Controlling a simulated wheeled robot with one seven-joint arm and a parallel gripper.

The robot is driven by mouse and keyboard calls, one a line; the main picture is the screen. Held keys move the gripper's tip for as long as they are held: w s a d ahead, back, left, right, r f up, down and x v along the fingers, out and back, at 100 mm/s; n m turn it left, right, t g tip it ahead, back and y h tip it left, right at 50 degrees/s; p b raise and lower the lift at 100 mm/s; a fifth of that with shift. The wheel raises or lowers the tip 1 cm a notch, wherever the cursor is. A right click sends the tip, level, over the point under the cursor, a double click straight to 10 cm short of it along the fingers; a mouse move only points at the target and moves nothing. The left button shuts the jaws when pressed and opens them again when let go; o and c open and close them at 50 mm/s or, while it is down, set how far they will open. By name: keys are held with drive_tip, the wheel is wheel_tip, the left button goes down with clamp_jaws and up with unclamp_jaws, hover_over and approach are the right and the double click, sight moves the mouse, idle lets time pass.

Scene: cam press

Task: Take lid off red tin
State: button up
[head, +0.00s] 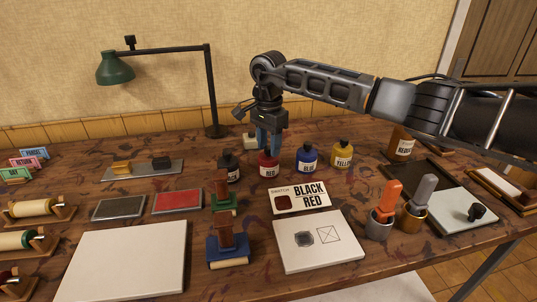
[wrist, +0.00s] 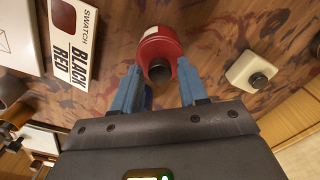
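The red tin (head: 268,164) is a small red bottle-like container with a white label reading RED and a dark lid. It stands upright in the row of ink containers at mid-table. In the wrist view the red tin (wrist: 157,42) and its dark lid (wrist: 159,71) lie just ahead of and between my fingertips. My gripper (head: 269,148) points down over the red tin with its blue fingers spread. In the wrist view my gripper (wrist: 158,68) is open, with gaps beside the lid. The lid is partly hidden by the fingers in the head view.
A black container (head: 229,167) stands left of the red tin; blue (head: 306,159) and yellow (head: 342,154) ones stand right. A pale, dark-knobbed container (wrist: 250,72) stands behind. The swatch card (head: 300,198) lies in front, near a green-based stamp (head: 223,193).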

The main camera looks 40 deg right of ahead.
clamp_jaws()
drive_tip(key=shift+r, duration=0.1)
